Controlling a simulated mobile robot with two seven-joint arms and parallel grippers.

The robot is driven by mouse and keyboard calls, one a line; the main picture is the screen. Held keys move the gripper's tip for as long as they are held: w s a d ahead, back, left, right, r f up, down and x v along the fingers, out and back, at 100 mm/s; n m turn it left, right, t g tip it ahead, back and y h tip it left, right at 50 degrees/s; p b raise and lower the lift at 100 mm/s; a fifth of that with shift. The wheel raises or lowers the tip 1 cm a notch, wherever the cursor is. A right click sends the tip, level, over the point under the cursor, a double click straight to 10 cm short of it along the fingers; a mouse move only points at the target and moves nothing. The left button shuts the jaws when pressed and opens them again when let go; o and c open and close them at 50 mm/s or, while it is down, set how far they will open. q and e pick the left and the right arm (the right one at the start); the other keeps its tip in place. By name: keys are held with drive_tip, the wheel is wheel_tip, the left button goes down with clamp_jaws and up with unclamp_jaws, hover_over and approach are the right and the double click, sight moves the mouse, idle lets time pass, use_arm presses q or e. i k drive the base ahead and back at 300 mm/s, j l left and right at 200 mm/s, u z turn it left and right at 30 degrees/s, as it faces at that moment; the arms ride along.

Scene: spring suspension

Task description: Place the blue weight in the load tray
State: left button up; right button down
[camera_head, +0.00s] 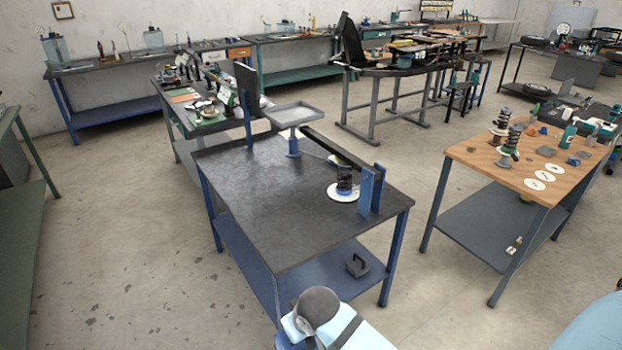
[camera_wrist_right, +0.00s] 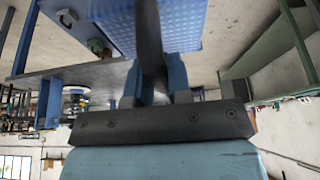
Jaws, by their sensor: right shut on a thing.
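In the right wrist view my right gripper (camera_wrist_right: 155,85) is shut on the dark handle of the blue weight (camera_wrist_right: 182,25). The weight has a textured blue face and is partly cut off by the frame's top edge. In the head view, part of my right arm is at the bottom centre, near the dark table's front edge; the gripper's jaws and the weight are not clearly visible there. The load tray (camera_head: 293,113) is a shallow grey square tray on a blue post at the table's far end, with nothing visible in it. My left gripper is out of view.
On the dark table (camera_head: 262,205), a black lever beam (camera_head: 335,152) runs from near the tray to blue uprights (camera_head: 371,190). A dark spring (camera_head: 345,181) stands on a white disc beside them. A dark handled weight (camera_head: 357,265) lies on the lower shelf. The table's front left is clear.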

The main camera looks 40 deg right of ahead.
sight(294, 111)
drive_tip(key=i+z, duration=0.2)
drive_tip(key=z, duration=0.15)
drive_tip(key=i+j+z, duration=0.15)
drive_tip(key=z, duration=0.2)
drive_tip(key=i+j+z, duration=0.3)
drive_tip(key=i+j, duration=0.15)
drive_tip(key=i+j+z, duration=0.15)
drive_tip(key=i+j, duration=0.3)
drive_tip(key=i+j+z, duration=0.15)
drive_tip(key=i+j, duration=0.25)
drive_tip(key=j, duration=0.2)
drive_tip(key=i+j, duration=0.3)
drive_tip(key=j, duration=0.15)
drive_tip(key=i+j, duration=0.65)
drive_tip(key=j, duration=0.25)
drive_tip(key=i+j, duration=0.3)
drive_tip(key=j, duration=0.15)
